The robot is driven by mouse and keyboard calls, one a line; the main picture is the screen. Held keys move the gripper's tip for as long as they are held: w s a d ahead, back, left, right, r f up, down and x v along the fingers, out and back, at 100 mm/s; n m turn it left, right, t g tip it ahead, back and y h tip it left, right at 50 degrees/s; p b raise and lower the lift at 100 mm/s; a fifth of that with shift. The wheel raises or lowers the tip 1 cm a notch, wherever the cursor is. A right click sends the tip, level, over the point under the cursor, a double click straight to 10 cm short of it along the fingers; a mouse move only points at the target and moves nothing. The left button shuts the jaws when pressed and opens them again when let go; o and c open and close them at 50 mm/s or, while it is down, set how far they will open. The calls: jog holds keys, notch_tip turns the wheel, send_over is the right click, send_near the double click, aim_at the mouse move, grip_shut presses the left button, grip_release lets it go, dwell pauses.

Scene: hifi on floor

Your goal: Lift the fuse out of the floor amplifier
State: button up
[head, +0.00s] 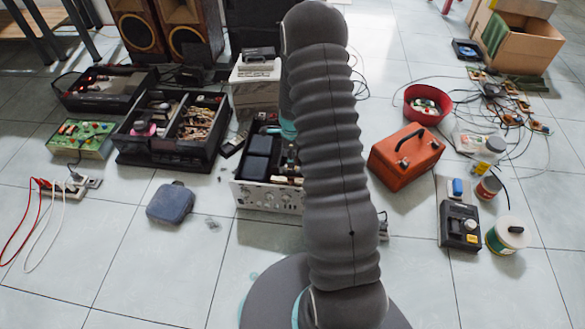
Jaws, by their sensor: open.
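The floor amplifier (270,197) stands open on the tiles near the middle of the head view. It has a silver front panel with knobs, and dark blocks show inside it. My arm rises in front of it and hides its right part. I cannot make out the fuse; it is too small to tell or hidden behind my arm. My gripper does not show in this view, so I cannot see where it is relative to the amplifier.
An orange toolbox (405,158) stands right of the amplifier, and a blue-grey pouch (170,203) lies to its left. A black divided crate (150,158) is farther left. A red bowl (428,103) stands behind the toolbox. Front-left tiles are mostly clear.

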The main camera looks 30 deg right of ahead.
jog(key=f, duration=0.4)
jog(key=shift+w+d+f+b, duration=0.1)
jog(key=shift+w+f+b, duration=0.1)
jog(key=shift+f+b, duration=0.15)
grip_shut()
jog(key=shift+r, duration=0.1)
